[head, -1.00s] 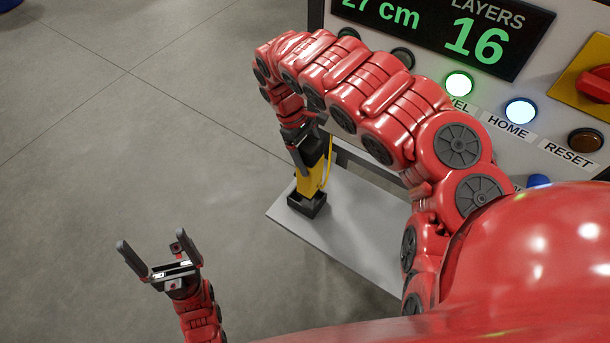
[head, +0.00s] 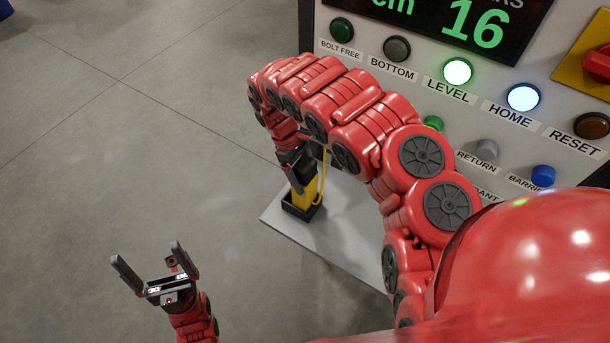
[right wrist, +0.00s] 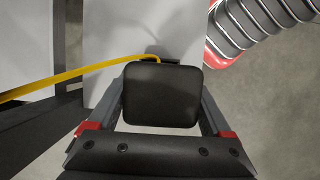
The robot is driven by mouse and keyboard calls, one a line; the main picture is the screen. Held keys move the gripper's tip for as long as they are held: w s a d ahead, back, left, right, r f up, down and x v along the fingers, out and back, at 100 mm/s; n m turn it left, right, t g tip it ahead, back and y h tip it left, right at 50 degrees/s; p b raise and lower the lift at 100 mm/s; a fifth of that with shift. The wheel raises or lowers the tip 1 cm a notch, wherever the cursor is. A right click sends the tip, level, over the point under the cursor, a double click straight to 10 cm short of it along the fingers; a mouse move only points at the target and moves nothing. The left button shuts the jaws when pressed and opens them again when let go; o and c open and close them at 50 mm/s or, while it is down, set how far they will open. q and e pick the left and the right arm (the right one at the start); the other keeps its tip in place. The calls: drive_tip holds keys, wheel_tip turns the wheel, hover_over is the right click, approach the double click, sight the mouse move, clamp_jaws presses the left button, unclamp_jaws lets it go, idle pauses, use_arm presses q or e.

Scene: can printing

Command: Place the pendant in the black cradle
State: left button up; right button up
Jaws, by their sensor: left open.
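The yellow pendant (head: 307,192) stands nearly upright at the black cradle (head: 302,212) in the head view. Its lower end is inside the cradle's rim; how deep it sits is hidden. My right gripper (head: 295,172) reaches down over the pendant, and a dark finger covers part of its near side. In the right wrist view the pendant's dark face (right wrist: 162,94) lies between the two fingers. I cannot tell whether they press on it. My left gripper (head: 147,258) is open and empty over the floor at the lower left.
The cradle stands on a light grey shelf (head: 335,236) below a control panel with buttons and a display (head: 440,20). A yellow cable (right wrist: 75,76) runs from the pendant to the left in the right wrist view. The floor at the left is clear.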

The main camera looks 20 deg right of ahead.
sight(298, 161)
drive_tip(key=shift+o, duration=1)
drive_tip(key=shift+r, duration=0.15)
drive_tip(key=shift+w+r, duration=0.1)
drive_tip(key=b+v, duration=0.1)
drive_tip(key=v, duration=0.1)
drive_tip(key=shift+w+a+r+b, duration=0.15)
drive_tip(key=shift+r+b, duration=0.15)
drive_tip(key=p+v, duration=0.1)
drive_tip(key=v, duration=0.1)
drive_tip(key=shift+r, duration=0.3)
drive_tip(key=b+v, duration=0.1)
drive_tip(key=v, duration=0.5)
drive_tip(key=shift+r+b, duration=0.2)
drive_tip(key=shift+b, duration=0.1)
